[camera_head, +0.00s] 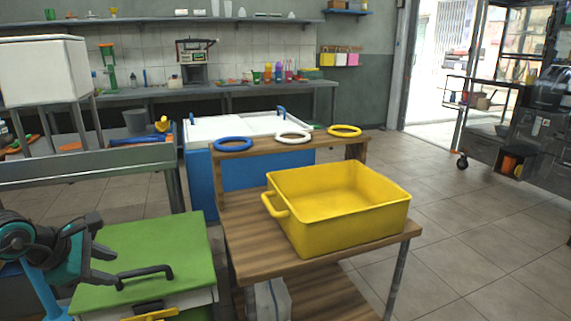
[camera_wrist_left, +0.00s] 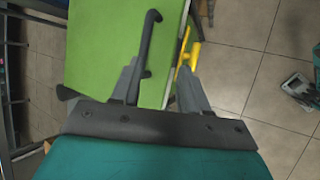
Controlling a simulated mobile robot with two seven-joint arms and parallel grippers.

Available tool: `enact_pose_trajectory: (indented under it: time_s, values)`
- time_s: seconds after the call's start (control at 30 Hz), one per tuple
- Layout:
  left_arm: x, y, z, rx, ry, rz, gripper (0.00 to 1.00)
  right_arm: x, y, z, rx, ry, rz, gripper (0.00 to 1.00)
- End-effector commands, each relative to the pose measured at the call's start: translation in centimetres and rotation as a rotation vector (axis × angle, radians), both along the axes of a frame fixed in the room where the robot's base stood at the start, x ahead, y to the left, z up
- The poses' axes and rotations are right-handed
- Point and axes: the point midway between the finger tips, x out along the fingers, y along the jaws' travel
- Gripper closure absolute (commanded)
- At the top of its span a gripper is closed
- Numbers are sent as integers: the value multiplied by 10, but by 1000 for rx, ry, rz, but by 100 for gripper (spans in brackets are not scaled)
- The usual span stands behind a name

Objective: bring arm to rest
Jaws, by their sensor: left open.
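My left arm comes in at the lower left of the head view. Its gripper (camera_head: 108,264) is at the left edge of a green-topped cabinet (camera_head: 165,237) with a dark bar handle (camera_head: 146,272). In the left wrist view the two grey fingers (camera_wrist_left: 160,88) stand apart with nothing held between them. The green top (camera_wrist_left: 100,45) and the dark handle (camera_wrist_left: 147,50) lie beyond the fingers. I cannot tell whether a finger touches the handle. My right gripper is not in view.
A wooden table (camera_head: 245,243) holds a yellow bin (camera_head: 350,224). Blue (camera_head: 233,144), white (camera_head: 293,138) and yellow (camera_head: 345,131) rings lie on its rear ledge. A metal table (camera_head: 90,166) stands at left. Tiled floor (camera_head: 480,240) is open at right.

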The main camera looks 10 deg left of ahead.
Motion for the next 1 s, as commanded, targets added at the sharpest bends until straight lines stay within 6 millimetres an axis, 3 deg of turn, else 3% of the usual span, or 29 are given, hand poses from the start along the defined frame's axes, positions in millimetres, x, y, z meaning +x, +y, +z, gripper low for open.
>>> enact_pose_trajectory:
  time_s: [0.17, 0.2, 0.3, 0.4, 0.57, 0.73, 0.77, 1.0]
  values:
    - [-6, -98, -33, -458, 40, 63, 56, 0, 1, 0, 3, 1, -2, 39]
    - [-9, -128, -37, -628, 63, 108, 56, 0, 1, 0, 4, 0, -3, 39]
    - [-17, -190, -39, -1062, 147, 275, 56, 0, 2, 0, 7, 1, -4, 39]
    - [-23, -226, -37, -1468, 256, 503, 56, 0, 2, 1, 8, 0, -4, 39]
    - [-34, -247, -50, -2047, 478, 990, 56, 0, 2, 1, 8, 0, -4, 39]
    - [-61, -249, -93, -2481, 723, 1607, 56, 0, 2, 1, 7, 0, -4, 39]
    - [-67, -250, -101, 2519, -759, -1702, 56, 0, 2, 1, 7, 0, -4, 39]
    - [-123, -272, -157, 1730, -662, -1585, 56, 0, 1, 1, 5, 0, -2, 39]
